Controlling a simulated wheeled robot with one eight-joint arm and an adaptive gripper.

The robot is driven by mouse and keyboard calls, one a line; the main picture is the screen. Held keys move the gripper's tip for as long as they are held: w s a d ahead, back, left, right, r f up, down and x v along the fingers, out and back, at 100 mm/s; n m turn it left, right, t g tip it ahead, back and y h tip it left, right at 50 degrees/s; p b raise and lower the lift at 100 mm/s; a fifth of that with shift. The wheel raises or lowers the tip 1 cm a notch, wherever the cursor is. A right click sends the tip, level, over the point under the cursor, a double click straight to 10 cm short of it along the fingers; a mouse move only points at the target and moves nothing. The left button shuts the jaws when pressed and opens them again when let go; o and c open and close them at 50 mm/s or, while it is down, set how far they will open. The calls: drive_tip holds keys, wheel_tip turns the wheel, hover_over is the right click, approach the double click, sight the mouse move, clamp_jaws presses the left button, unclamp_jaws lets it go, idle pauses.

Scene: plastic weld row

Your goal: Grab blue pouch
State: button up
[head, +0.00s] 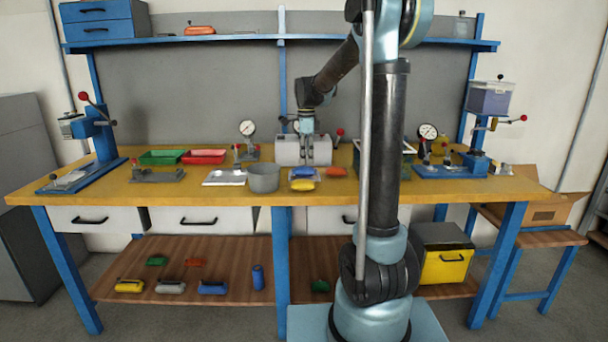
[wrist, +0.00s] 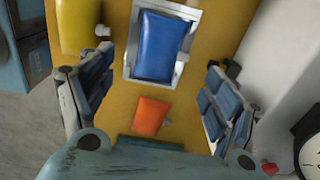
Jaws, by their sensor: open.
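The blue pouch (wrist: 160,47) lies in a shallow silver tray (wrist: 184,71) on the yellow tabletop in the wrist view. In the head view the blue pouch (head: 301,174) shows partly, below my gripper (head: 304,166) and behind a yellow pouch. My gripper (wrist: 155,102) is open, with one finger at each side of the wrist view and nothing held. The blue pouch is ahead of the fingertips, toward the top of that view. An orange pouch (wrist: 151,116) lies in the gap seen between the fingers.
The yellow pouch (head: 303,186) lies beside the tray at the table's front. A grey machine box (head: 304,150) stands close behind. A grey round pot (head: 264,178) and a silver plate (head: 225,178) are to the left. Dial gauges and presses stand along the bench.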

sight(304, 166)
drive_tip(key=f, duration=0.2)
drive_tip(key=a+f, duration=0.1)
drive_tip(key=f, duration=0.1)
drive_tip(key=shift+w, duration=0.2)
drive_tip(key=shift+f, duration=0.6)
drive_tip(key=c, duration=1.1)
drive_tip(key=shift+r, duration=0.15)
